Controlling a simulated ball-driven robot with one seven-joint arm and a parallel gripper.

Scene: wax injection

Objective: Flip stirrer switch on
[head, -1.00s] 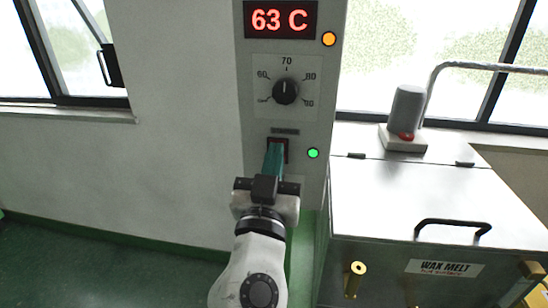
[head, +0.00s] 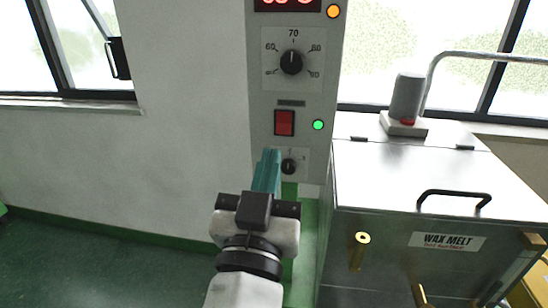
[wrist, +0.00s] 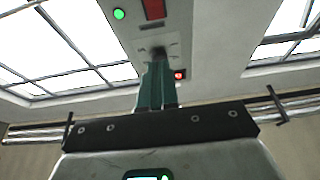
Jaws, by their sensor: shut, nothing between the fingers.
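The red rocker switch (head: 284,122) is on the front of the grey control column, under a label too small to read. Which way it is tipped I cannot tell. A green lamp (head: 318,125) glows just right of it. My gripper (head: 271,153) has its teal fingers together and empty, pointing at the column below and slightly left of the switch, seemingly clear of it. In the wrist view the fingers (wrist: 157,66) point up the column, with the red switch (wrist: 154,9) and lit green lamp (wrist: 119,14) beyond them.
A small black knob (head: 288,167) sits right of the fingertips, partly hidden. The larger temperature dial (head: 291,62) and an orange lamp (head: 333,11) are higher. The metal wax melt tank (head: 420,190) stands close at right. Left of the column is bare wall.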

